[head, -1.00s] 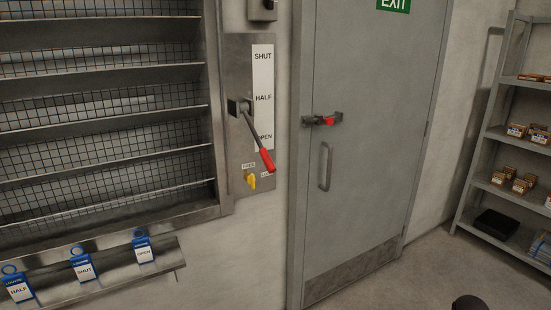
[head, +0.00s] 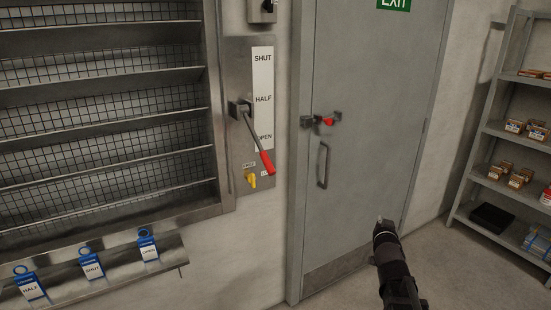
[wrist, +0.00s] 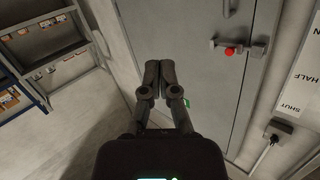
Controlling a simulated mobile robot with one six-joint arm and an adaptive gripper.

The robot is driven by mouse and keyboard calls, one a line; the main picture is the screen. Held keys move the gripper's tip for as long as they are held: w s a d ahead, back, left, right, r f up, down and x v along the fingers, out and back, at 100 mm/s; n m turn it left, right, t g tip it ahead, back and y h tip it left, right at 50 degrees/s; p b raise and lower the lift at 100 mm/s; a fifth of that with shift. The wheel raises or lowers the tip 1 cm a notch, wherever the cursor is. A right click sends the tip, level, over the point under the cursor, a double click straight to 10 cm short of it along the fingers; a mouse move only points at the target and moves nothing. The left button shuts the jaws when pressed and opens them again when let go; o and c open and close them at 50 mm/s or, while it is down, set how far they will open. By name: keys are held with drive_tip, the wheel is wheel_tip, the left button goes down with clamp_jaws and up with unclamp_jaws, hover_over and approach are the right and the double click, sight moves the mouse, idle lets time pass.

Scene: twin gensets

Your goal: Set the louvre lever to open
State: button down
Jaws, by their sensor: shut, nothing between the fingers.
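The louvre lever (head: 254,133) is a grey rod with a red grip, on a metal plate beside the louvre. It slants down and right from its pivot, with the grip (head: 267,163) at the lower end of the white SHUT/HALF/OPEN scale (head: 263,80), just below the word OPEN. A yellow knob (head: 250,181) sits below, by labels reading FREE and a partly hidden word. My gripper (wrist: 160,66) is shut and empty in the wrist view, before the grey door. My dark arm shows at lower right in the head view, well away from the lever.
The grey door (head: 360,110) has a red-knobbed latch (head: 326,121) and a pull handle (head: 322,165). A ledge (head: 115,265) below the louvre (head: 100,130) holds blue HALF, SHUT and OPEN tags. Shelves (head: 480,160) stand at right. Floor before the door looks clear.

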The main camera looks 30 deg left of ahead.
drive_tip(key=s+a+r+n+g+y+p, duration=0.1)
drive_tip(key=s+a+r+n+g+y, duration=0.1)
drive_tip(key=a, duration=0.6)
drive_tip(key=s+a+r+n+g+y+p, duration=0.1)
drive_tip(key=s+a+r+n+y, duration=0.3)
drive_tip(key=a+r+y, duration=0.3)
drive_tip(key=s+a+r+n+g+y+p, duration=0.1)
drive_tip(key=s+a+r+n+g+y, duration=0.1)
drive_tip(key=a+y, duration=0.4)
drive_tip(key=s+a+r+n, duration=0.1)
drive_tip(key=s+a+r, duration=0.1)
drive_tip(key=a, duration=0.1)
drive_tip(key=shift+s+a+r+g+p, duration=0.3)
drive_tip(key=shift+s+r+p, duration=0.05)
drive_tip(key=shift+r, duration=0.05)
drive_tip(key=shift+w+a+r, duration=0.1)
drive_tip(key=shift+w+a, duration=0.7)
drive_tip(key=shift+a, duration=0.95)
drive_tip(key=shift+w+a+r, duration=0.1)
drive_tip(key=shift+w+a, duration=0.75)
drive_tip(key=shift+a, duration=0.95)
drive_tip(key=shift+w+a, duration=0.8)
drive_tip(key=shift+a, duration=0.95)
drive_tip(key=shift+f, duration=0.1)
